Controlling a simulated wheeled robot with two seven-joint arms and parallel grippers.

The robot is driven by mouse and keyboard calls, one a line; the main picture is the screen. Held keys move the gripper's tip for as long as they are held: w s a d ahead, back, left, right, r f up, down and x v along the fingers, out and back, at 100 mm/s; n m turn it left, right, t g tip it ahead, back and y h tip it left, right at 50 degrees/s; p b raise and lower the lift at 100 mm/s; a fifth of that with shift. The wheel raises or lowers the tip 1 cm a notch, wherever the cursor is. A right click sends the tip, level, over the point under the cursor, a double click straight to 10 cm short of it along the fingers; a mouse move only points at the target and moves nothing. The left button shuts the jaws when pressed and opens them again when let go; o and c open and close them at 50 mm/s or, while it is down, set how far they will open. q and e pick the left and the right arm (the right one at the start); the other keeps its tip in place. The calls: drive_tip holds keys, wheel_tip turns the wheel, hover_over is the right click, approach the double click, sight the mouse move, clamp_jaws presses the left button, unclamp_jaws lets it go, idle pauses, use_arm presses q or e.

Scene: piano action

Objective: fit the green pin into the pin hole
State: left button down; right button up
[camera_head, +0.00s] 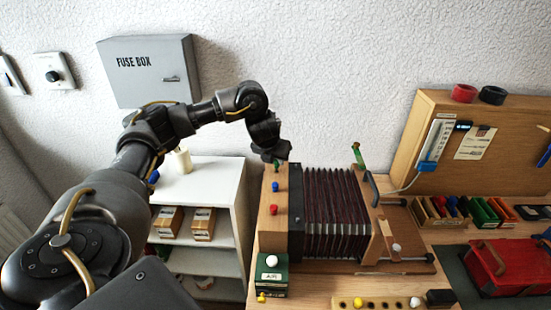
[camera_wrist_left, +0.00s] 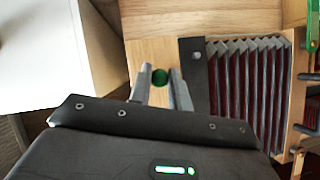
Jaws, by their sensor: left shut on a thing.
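My left gripper (camera_head: 277,157) is over the far end of the light wooden block (camera_head: 268,224) at the bellows' left side. It is shut on the green pin (camera_head: 276,166). In the left wrist view the round green top of the pin (camera_wrist_left: 160,77) shows between the two fingertips (camera_wrist_left: 161,80), above the wooden block. A blue pin (camera_head: 275,187) and a red pin (camera_head: 273,209) stand in a row on the same block, nearer the front. The pin hole is not visible; I cannot tell whether the green pin's lower end is in it. My right gripper is not in view.
The dark pleated bellows (camera_head: 335,205) adjoins the block. A green lever (camera_head: 358,155) rises behind it. A white shelf (camera_head: 205,180) stands left of the bench. A green box with a white knob (camera_head: 272,272) stands in front. A red case (camera_head: 500,266) lies right.

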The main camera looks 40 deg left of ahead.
use_arm(q)
drive_tip(key=shift+f+b, duration=0.3)
drive_tip(key=shift+f, duration=0.3)
idle(1.1)
drive_tip(key=c, duration=1)
unclamp_jaws()
drive_tip(key=shift+o, duration=0.2)
wheel_tip(320, 180, up, 8)
drive_tip(key=p, duration=0.7)
drive_tip(key=shift+f, duration=0.2)
drive_tip(key=shift+a+f, duration=0.1)
